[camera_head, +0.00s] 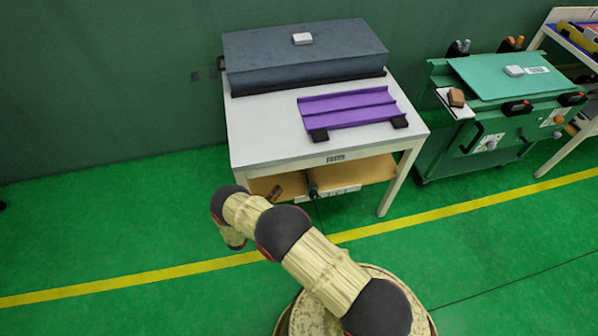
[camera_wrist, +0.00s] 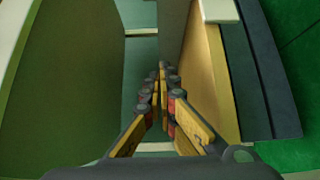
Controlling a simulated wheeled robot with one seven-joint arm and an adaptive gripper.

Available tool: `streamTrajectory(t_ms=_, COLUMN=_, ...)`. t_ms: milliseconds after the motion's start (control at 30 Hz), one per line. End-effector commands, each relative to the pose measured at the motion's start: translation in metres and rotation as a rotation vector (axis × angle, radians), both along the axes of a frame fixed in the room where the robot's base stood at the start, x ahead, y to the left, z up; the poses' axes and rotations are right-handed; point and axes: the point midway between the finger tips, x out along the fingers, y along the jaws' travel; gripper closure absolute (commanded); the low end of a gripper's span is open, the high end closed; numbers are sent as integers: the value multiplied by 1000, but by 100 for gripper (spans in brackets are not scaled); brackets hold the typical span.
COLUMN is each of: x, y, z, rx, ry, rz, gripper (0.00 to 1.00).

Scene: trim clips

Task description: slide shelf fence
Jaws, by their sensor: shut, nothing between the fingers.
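A white table (camera_head: 262,140) has a lower shelf with a tan wooden board (camera_head: 362,172). A pale strip (camera_head: 340,190) runs along the shelf front, and a small dark upright piece (camera_head: 312,188) stands near its middle. I cannot tell which of these is the fence. My arm reaches toward the shelf's left end in the head view, where I cannot make out the gripper clearly. In the wrist view my gripper (camera_wrist: 162,72) is shut and empty, its fingertips together. A tan panel (camera_wrist: 200,75) stands close to its right; I cannot tell whether they touch.
On the tabletop are a dark grey case (camera_head: 285,68) and a purple ribbed tray (camera_head: 350,106) with black blocks at its front. A green bench (camera_head: 480,125) stands to the right. The green floor (camera_head: 110,215) at left is clear, with a yellow line (camera_head: 130,283) across it.

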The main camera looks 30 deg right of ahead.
Motion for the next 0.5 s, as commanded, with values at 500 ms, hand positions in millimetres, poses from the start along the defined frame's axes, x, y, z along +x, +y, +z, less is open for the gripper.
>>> streamTrajectory(t_ms=500, x=32, y=-58, z=-6, rx=0, ry=-12, rz=11, gripper=100)
